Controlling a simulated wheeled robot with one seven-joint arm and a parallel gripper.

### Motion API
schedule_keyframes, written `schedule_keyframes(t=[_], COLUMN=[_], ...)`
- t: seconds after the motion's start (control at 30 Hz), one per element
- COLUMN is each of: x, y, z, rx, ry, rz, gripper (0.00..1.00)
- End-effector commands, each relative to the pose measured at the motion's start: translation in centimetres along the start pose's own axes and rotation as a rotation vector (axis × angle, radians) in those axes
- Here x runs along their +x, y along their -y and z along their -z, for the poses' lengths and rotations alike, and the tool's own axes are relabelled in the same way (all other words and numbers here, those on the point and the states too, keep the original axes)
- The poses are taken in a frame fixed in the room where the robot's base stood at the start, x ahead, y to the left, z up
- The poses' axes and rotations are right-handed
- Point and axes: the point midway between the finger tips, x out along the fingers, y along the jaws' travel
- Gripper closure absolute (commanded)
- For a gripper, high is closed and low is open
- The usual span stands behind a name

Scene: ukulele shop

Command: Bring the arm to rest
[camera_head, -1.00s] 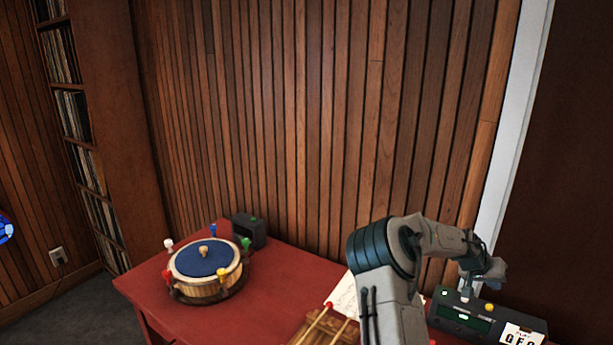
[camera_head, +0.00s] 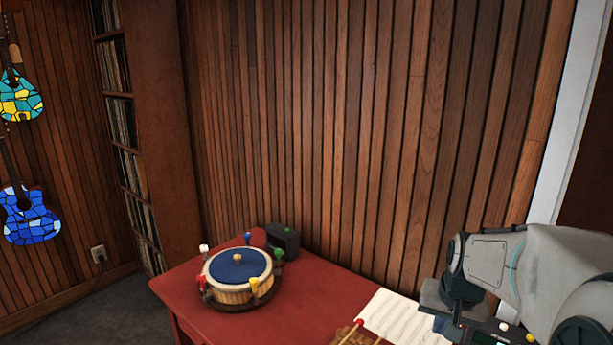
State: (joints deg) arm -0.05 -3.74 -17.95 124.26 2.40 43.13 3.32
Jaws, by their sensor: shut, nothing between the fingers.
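My arm (camera_head: 500,265) reaches in from the right edge of the head view, bent over the right end of the red table. My gripper (camera_head: 442,318) is small and partly hidden at the lower left end of the arm. It is shut and empty, above the right part of the table near the sheet music. The fingers show only in part.
The red table (camera_head: 200,290) bears a round drum-like device (camera_head: 238,270) with coloured pegs, a small dark box (camera_head: 283,240), sheet music (camera_head: 385,312) and red-tipped mallets (camera_head: 352,332). A device with a display (camera_head: 490,338) is partly behind my arm. Ukuleles (camera_head: 30,215) hang at left.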

Motion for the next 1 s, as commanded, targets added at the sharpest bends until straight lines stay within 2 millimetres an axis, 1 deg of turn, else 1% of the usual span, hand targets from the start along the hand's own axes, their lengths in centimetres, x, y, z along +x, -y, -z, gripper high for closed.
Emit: schedule_keyframes(t=[0.03,0.17,0.2,0.3,0.4,0.5,0.6,0.7,1.0], x=[-1.2,-3.5,-4.1,-5.2,-6.0,-6.4,-6.5,-6.5,-6.5], y=[1.1,3.2,3.7,4.7,5.1,5.3,5.3,5.3,5.3], z=[-1.7,-5.9,-7.2,-10.4,-13.2,-15.1,-16.2,-16.7,-16.7], rx=[-0.039,-0.141,-0.173,-0.251,-0.316,-0.363,-0.39,-0.401,-0.4], ry=[-0.003,-0.007,-0.01,-0.017,-0.024,-0.03,-0.033,-0.034,-0.033], rz=[0.021,0.054,0.061,0.067,0.063,0.054,0.047,0.045,0.045], gripper=[1.0,1.0,1.0,1.0,1.0,1.0,1.0,1.0,1.0])
